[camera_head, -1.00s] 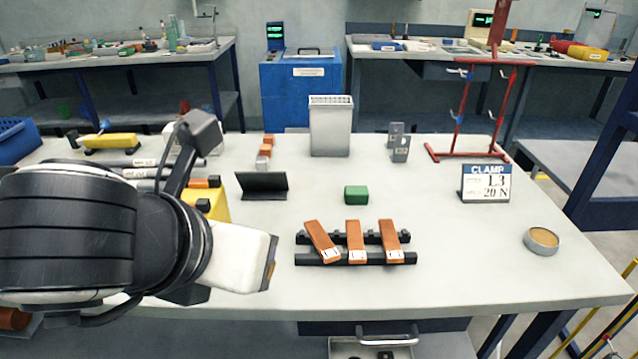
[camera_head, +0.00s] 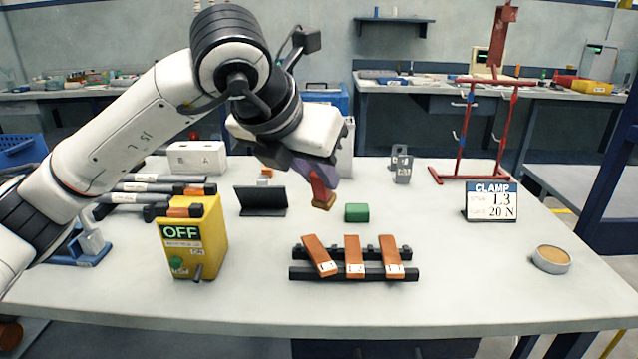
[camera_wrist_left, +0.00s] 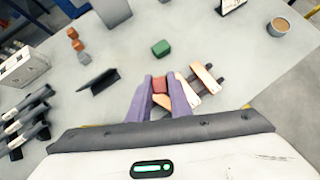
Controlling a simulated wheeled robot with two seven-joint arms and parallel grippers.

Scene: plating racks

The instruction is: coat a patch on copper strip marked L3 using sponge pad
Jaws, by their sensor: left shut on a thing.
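My left gripper (camera_head: 308,170) has purple fingers and is shut on a red block with a tan underside (camera_head: 324,202), which looks like the sponge pad. It holds the pad above the table, behind the strips. The pad's red top shows between the fingers in the left wrist view (camera_wrist_left: 159,86). Three copper strips, left (camera_head: 317,253), middle (camera_head: 354,255) and right (camera_head: 390,254), lie across a black rack (camera_head: 345,274). The left strip is skewed. Each has a white label at its near end, too small to read. My right gripper is not in view.
A green block (camera_head: 356,212) lies behind the rack. A yellow OFF box (camera_head: 190,240) and a black stand (camera_head: 260,201) are to the left. A CLAMP sign (camera_head: 490,202) and a round tan-filled dish (camera_head: 551,259) stand right. The table in front of the rack is clear.

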